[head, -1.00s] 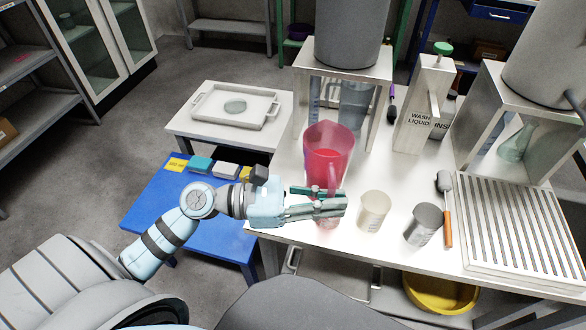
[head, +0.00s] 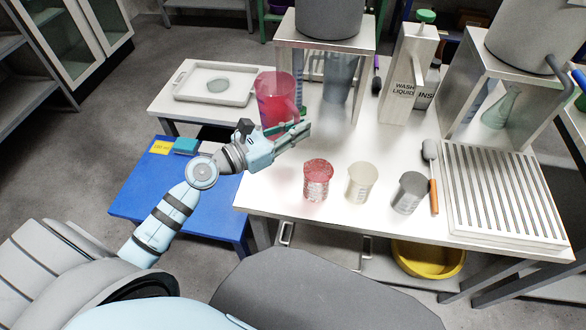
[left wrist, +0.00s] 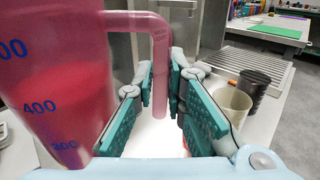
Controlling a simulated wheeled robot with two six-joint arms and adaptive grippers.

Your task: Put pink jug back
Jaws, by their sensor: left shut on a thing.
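The pink jug (head: 277,105) is translucent, with red inside and blue volume marks. In the head view it is at the left edge of the white table (head: 275,185), near the metal stand. I cannot tell whether its base touches the table. My left gripper (head: 303,134) is shut on its handle, from the front. In the left wrist view the jug (left wrist: 50,80) fills the left side, and its handle (left wrist: 160,75) hangs down between the teal finger pads (left wrist: 160,115). My right gripper is not in view.
A small red beaker (head: 318,182), a cream beaker (head: 360,184) and a grey beaker (head: 408,193) stand in front. A metal stand (head: 285,65) holds a grey tank. A white tray (head: 188,98) lies left, a slatted rack (head: 500,195) right. The middle of the table is clear.

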